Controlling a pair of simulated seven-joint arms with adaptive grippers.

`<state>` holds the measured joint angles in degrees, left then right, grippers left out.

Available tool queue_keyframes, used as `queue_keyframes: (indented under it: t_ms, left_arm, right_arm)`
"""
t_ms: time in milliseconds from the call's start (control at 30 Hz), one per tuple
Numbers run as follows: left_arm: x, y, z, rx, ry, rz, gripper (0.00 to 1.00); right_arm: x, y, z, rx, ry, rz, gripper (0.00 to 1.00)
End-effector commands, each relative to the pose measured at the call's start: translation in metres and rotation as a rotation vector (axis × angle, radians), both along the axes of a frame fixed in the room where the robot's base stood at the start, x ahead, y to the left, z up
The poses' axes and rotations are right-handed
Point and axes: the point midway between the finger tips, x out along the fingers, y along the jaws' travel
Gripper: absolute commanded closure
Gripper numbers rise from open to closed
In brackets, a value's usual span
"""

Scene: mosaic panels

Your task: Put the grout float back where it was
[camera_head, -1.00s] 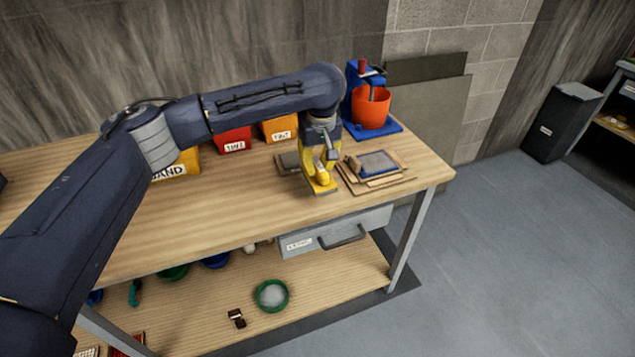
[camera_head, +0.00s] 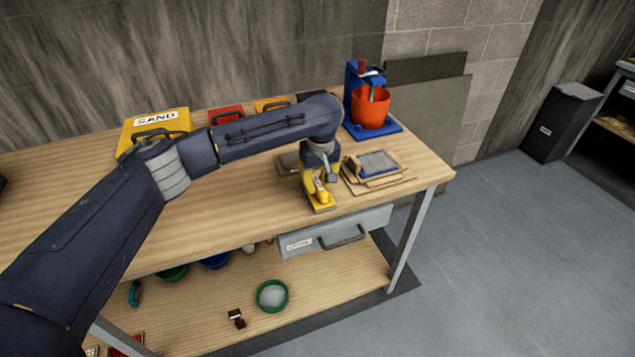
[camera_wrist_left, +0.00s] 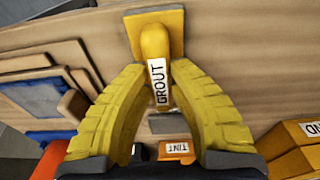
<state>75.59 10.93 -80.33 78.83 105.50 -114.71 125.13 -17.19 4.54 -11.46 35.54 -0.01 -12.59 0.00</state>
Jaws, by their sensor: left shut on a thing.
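The grout float is yellow, with a flat plate and a handle labelled GROUT. It shows in the head view (camera_head: 320,203) near the front edge of the bench, towards its right end, and fills the upper middle of the wrist view (camera_wrist_left: 175,22). My left gripper (camera_head: 316,178) is shut on its handle; in the wrist view the two yellow fingers (camera_wrist_left: 158,72) close around it from both sides. I cannot tell whether the float touches the bench top or hangs just above it. My right gripper is not in view.
A blue-and-wood tray on stacked boards (camera_head: 378,164) lies just right of the float. A grey plate (camera_head: 288,162) lies behind it. An orange bucket (camera_head: 370,108) stands on a blue stand. SAND (camera_head: 150,122), red (camera_head: 227,114) and orange boxes line the back. Bench left of the float is clear.

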Motion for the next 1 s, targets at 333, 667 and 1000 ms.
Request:
queue_keyframes:
  t_ms: [333, 667, 1000]
  left_arm:
    - [0.000, 0.000, -0.003, 0.000, 0.000, 0.000, 0.62]
    - [0.000, 0.000, -0.001, 0.000, 0.000, 0.000, 0.60]
    - [-0.004, -0.002, 0.044, 0.001, -0.005, -0.002, 0.60]
  right_arm:
    - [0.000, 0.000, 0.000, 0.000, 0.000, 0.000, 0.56]
    - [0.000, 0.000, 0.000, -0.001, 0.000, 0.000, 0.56]
    - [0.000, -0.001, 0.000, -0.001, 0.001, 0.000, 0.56]
